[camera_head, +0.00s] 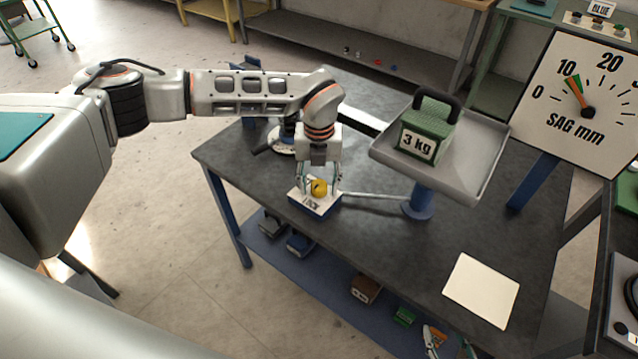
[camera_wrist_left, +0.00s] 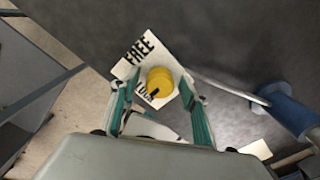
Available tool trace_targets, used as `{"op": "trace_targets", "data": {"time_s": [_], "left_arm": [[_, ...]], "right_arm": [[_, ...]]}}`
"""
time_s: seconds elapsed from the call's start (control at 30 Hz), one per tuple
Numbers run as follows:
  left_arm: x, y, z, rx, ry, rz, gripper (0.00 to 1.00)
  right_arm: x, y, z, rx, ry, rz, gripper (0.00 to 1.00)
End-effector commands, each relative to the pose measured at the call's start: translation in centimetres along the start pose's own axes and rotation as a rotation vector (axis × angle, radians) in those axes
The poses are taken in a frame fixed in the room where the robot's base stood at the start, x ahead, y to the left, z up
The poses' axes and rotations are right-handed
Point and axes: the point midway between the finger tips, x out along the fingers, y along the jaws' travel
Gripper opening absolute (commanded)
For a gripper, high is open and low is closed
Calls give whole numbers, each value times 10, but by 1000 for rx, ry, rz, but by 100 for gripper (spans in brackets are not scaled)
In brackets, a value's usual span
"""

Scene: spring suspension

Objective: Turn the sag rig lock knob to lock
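The yellow lock knob (camera_head: 319,187) sits on a small white-topped block (camera_head: 327,210) at the near left edge of the dark table. In the left wrist view the yellow knob (camera_wrist_left: 160,80) has a dark pointer mark at its lower left, toward the partly hidden LOCK label; the FREE label (camera_wrist_left: 138,47) is at its upper left. My left gripper (camera_head: 319,188) points down over the knob. In the left wrist view its teal fingers (camera_wrist_left: 158,92) are spread on either side of the knob, with gaps visible. My right gripper is not in view.
A rod joins the block to a blue post (camera_head: 419,204) under a grey tray (camera_head: 471,180) holding a green 3 kg weight (camera_head: 428,130). A blank pale sheet (camera_head: 481,290) lies on the table.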

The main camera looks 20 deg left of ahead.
Motion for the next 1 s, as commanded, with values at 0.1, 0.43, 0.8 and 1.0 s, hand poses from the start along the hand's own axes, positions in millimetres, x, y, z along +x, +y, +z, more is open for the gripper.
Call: {"op": "trace_targets", "data": {"time_s": [0.1,0.43,0.8,1.0], "left_arm": [[-1,0,0,1,0,0,45],[-43,0,1,1,-4,-1,45],[-108,0,1,0,-2,0,45],[-120,0,0,0,0,0,45]], "right_arm": [[0,1,3,-4,-6,0,40],[0,0,2,-2,-3,0,40],[0,0,1,-1,-2,0,40],[0,0,1,-1,-2,0,40]]}}
